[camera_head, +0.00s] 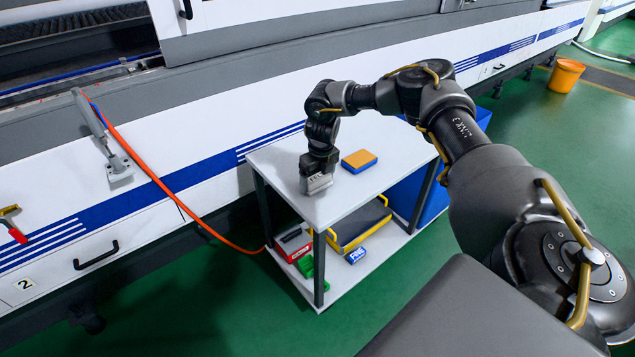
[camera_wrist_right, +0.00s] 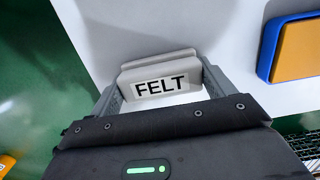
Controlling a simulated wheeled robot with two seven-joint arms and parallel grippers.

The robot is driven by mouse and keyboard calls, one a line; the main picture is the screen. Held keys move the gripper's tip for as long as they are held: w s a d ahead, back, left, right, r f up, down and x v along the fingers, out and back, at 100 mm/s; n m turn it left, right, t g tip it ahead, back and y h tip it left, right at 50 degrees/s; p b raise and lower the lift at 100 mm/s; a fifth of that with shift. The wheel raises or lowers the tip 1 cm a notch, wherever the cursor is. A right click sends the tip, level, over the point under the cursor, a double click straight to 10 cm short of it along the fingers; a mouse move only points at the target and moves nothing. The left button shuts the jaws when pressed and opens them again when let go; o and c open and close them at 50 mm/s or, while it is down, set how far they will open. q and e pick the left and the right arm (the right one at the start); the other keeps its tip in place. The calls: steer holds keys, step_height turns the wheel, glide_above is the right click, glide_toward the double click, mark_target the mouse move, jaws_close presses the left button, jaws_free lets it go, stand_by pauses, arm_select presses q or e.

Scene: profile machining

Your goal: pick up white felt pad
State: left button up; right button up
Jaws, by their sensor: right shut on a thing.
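The white felt pad (camera_wrist_right: 161,78), marked "FELT", sits between the two fingers of my right gripper (camera_wrist_right: 160,92) in the right wrist view. In the head view the pad (camera_head: 319,183) shows under my right gripper (camera_head: 318,175), near the front left corner of the white cart top (camera_head: 290,165). My right gripper points down and is shut on the pad. I cannot tell whether the pad touches the cart top. My left gripper is not in view.
An orange and blue block (camera_head: 359,161) lies right of the pad on the cart top. The lower shelf (camera_head: 340,270) holds a red box (camera_head: 294,243), a yellow and black case (camera_head: 358,225), a blue item (camera_head: 355,255) and a green item (camera_head: 305,266). A white machine (camera_head: 190,120) stands behind.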

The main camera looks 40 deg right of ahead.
mark_target(316, 176)
steer(key=shift+r, duration=0.5)
step_height(316, 176, up, 2)
steer(key=shift+r, duration=0.25)
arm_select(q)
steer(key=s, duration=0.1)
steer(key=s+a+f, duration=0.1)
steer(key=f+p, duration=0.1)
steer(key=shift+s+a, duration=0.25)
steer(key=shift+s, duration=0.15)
arm_select(e)
steer(key=s+a+r, duration=0.7)
steer(key=s+r, duration=0.2)
steer(key=s, duration=0.3)
steer(key=shift+a+r, duration=0.15)
steer(key=shift+r, duration=0.1)
